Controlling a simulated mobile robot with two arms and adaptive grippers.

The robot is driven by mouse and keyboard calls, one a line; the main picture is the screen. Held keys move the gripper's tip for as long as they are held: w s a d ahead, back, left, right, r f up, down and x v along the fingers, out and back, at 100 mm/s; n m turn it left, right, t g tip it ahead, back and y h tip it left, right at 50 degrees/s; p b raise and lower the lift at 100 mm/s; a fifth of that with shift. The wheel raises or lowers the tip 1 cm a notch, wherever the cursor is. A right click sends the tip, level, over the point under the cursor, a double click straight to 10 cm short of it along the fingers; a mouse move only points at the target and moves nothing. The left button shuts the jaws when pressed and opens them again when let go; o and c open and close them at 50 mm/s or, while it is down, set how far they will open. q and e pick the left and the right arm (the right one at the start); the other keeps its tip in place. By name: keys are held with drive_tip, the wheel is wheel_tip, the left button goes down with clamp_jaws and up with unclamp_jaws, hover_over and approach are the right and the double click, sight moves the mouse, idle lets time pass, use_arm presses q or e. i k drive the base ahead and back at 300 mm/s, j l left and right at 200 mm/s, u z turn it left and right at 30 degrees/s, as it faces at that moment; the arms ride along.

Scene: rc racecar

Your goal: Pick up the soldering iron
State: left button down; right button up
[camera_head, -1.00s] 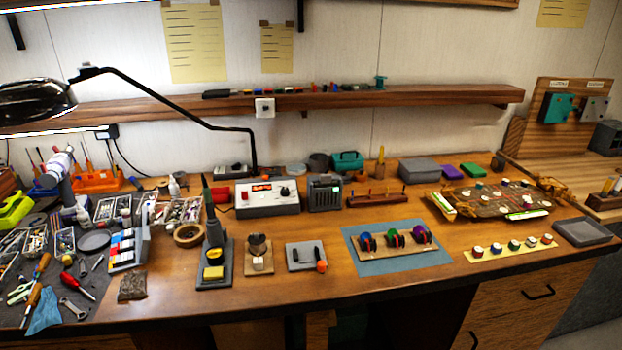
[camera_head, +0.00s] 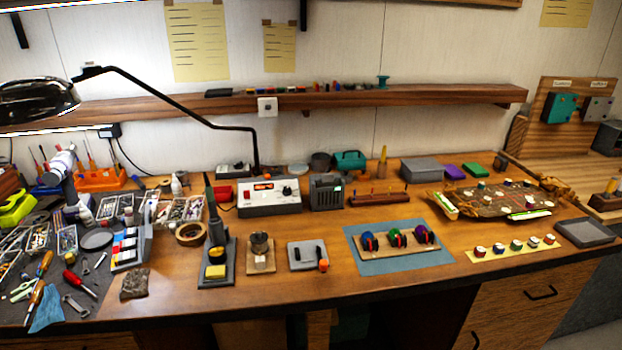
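The soldering iron (camera_head: 210,197) has a dark green handle and stands nearly upright in its holder, a little left of the middle of the bench. The holder (camera_head: 217,234) rises from a dark grey base with a yellow sponge (camera_head: 215,271) at its front. The lower part of the iron is hidden in the holder. Neither of my grippers shows in the head view.
A soldering station (camera_head: 268,197) stands behind and right of the holder. A tape roll (camera_head: 190,235) lies left of it, and a small wooden block with a cup (camera_head: 260,256) right of it. A black lamp arm (camera_head: 180,105) reaches over the back left.

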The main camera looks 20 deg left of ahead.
sight(214, 216)
drive_tip(key=u, duration=1.4)
